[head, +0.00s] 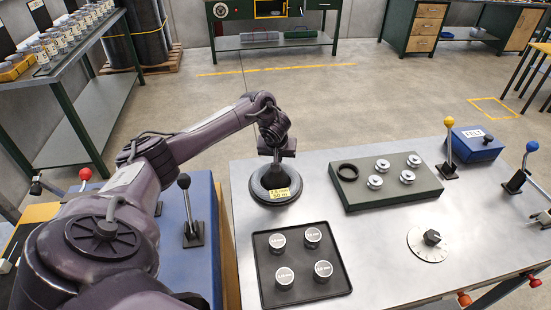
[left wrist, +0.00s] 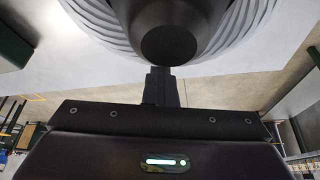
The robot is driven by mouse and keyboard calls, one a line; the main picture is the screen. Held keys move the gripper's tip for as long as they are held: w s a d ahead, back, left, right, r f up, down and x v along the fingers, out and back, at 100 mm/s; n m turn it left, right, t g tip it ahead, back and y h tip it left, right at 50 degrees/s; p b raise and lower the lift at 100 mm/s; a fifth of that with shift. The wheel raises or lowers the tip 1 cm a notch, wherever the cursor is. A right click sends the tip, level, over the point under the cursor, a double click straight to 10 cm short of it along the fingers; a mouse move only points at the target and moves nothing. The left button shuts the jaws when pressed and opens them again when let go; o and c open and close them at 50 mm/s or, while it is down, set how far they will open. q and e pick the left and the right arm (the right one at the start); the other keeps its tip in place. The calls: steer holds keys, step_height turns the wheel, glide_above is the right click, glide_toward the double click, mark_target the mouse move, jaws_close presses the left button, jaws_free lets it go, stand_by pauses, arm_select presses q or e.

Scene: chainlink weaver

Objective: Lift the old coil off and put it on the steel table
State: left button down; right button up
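The old coil (head: 270,196) is a dark, round, ring-shaped coil with a raised hub and a yellow tag. It appears to rest level at the left end of the steel table (head: 390,225). My left gripper (head: 274,158) points down over it, its fingertips at the hub. In the left wrist view the coil's grey ridged winding (left wrist: 100,18) and dark hub (left wrist: 168,45) fill the top, with my fingers (left wrist: 162,82) close together against the hub. They look shut on it, though the contact is partly hidden. My right gripper is out of view.
A black tray (head: 260,290) with several silver discs lies in front of the coil. Levers, a dial (head: 428,255) and a blue box (head: 475,150) occupy the right side.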

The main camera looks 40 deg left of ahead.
arm_select(q)
steer(key=shift+s+d+f, duration=0.2)
steer(key=shift+d+f, duration=0.15)
steer(key=shift+d, duration=0.05)
steer(key=shift+r, duration=0.25)
steer(key=r, duration=0.8)
steer(key=shift+s+d+r, duration=0.2)
steer(key=shift+r, duration=0.05)
step_height(320, 180, up, 11)
steer(key=p, duration=0.7)
steer(key=shift+a+r+p, duration=0.2)
steer(key=shift+a+p, duration=0.15)
steer(key=shift+w, duration=0.1)
steer(key=shift+c, duration=2.2)
jaws_free()
